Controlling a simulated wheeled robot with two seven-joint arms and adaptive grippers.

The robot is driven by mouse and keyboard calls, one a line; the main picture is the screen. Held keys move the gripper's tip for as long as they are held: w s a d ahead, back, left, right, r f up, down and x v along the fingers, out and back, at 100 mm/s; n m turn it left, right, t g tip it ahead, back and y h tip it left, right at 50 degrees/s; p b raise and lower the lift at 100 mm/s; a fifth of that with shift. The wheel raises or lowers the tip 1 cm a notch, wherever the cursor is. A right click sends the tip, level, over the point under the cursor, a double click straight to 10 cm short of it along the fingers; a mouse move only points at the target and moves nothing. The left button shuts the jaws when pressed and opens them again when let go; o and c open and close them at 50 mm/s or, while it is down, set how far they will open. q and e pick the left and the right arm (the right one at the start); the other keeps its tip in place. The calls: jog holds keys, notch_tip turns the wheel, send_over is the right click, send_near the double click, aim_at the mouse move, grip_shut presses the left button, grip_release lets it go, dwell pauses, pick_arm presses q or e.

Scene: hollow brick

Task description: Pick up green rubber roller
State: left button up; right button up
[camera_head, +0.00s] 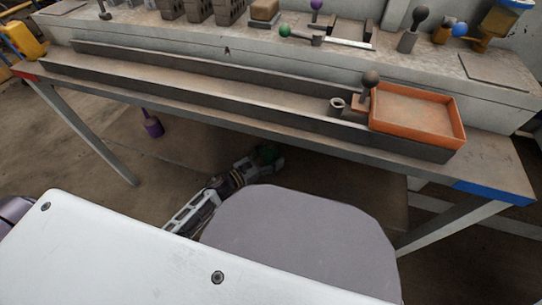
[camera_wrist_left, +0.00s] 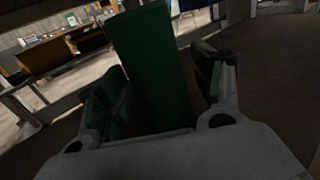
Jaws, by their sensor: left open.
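The green rubber roller (camera_wrist_left: 150,60) stands large between the fingers of my left gripper (camera_wrist_left: 160,85) in the left wrist view. A finger is on each side of it, and its lower end is hidden by the gripper body. The fingers are open around the roller; I cannot tell whether either one touches it. In the head view, my left gripper (camera_head: 256,164) is low, below the workbench's front edge, with the dark green of the roller (camera_head: 268,154) at its tip. My right gripper is not in view.
The long workbench (camera_head: 200,92) runs above and behind my left gripper. On it are an orange tray (camera_head: 440,131) and a small metal cup (camera_head: 337,106). A purple-handled tool (camera_head: 153,126) shows below the bench. Bricks and tools stand along the back ledge.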

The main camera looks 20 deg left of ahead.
aim_at(271, 145)
pick_arm(q)
jog(key=c, duration=1.3)
jog(key=shift+c, duration=0.7)
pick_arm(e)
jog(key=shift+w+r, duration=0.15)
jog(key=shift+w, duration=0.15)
pick_arm(q)
jog(key=shift+r, duration=0.2)
jog(key=shift+r+p, duration=0.5)
jog(key=shift+r, duration=0.3)
notch_tip(271, 145, up, 4)
jog(key=shift+f+p, duration=0.1)
jog(key=shift+p, duration=0.85)
notch_tip(271, 145, up, 2)
jog(key=shift+p, duration=0.45)
jog(key=shift+r+p, duration=0.45)
jog(key=shift+r, duration=0.75)
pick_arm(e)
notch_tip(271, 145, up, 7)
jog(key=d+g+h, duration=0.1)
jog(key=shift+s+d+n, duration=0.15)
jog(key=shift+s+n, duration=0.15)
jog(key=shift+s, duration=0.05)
